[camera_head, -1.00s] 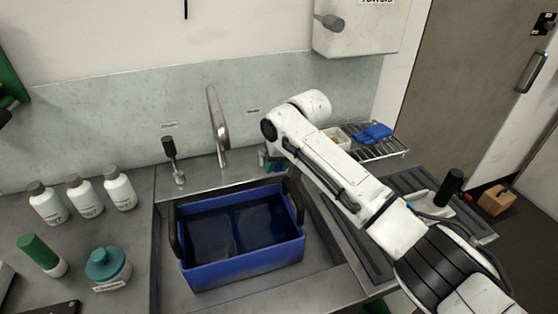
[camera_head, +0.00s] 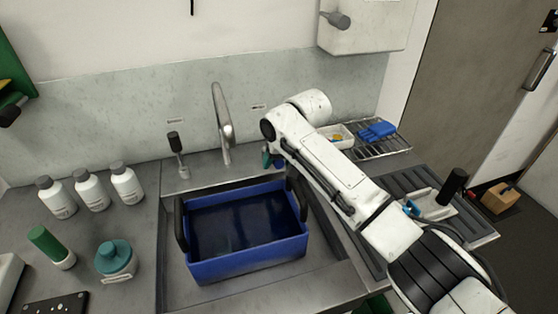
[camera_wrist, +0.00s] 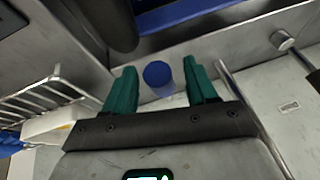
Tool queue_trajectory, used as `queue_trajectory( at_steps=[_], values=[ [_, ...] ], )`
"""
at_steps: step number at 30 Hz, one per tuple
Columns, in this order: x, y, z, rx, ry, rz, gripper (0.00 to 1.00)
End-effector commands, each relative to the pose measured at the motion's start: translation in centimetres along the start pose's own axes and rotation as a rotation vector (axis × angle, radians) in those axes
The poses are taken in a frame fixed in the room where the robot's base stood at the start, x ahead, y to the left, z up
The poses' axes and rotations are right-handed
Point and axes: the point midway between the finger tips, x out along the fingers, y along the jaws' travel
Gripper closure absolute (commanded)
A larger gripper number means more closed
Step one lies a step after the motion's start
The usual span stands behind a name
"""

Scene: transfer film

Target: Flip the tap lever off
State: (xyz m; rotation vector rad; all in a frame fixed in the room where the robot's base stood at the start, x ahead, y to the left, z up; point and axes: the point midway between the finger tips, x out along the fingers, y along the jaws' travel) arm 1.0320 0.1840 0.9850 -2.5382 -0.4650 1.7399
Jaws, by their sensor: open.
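The tap lever (camera_head: 175,145) has a black grip on a short metal base and stands upright on the sink deck, left of the curved metal tap (camera_head: 222,120). In the wrist view its base (camera_wrist: 283,40) shows at the upper right. My gripper (camera_head: 271,158) is right of the tap, low over the deck and mostly hidden behind my arm. In the wrist view my gripper (camera_wrist: 160,64) has its teal fingers apart. A round blue object (camera_wrist: 157,74) shows between them; I cannot tell whether they touch it. The lever is well to one side of the fingers.
A blue tub (camera_head: 247,259) with black handles and dark liquid sits in the sink. White bottles (camera_head: 92,191), a green-capped bottle (camera_head: 51,247) and a teal-lidded jar (camera_head: 116,260) stand left. A wire rack (camera_head: 385,148) is at the back right.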

Motion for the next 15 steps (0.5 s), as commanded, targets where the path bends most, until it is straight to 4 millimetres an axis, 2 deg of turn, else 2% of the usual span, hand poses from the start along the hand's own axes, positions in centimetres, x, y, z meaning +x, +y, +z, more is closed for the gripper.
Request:
queue_trajectory(
  at_steps=[5,15],
  values=[
    [-1.5,0.0,0.0,0.001,0.002,-0.003,0.43],
    [-7.8,0.0,-0.1,0.0,0.004,-0.002,0.43]
  ],
)
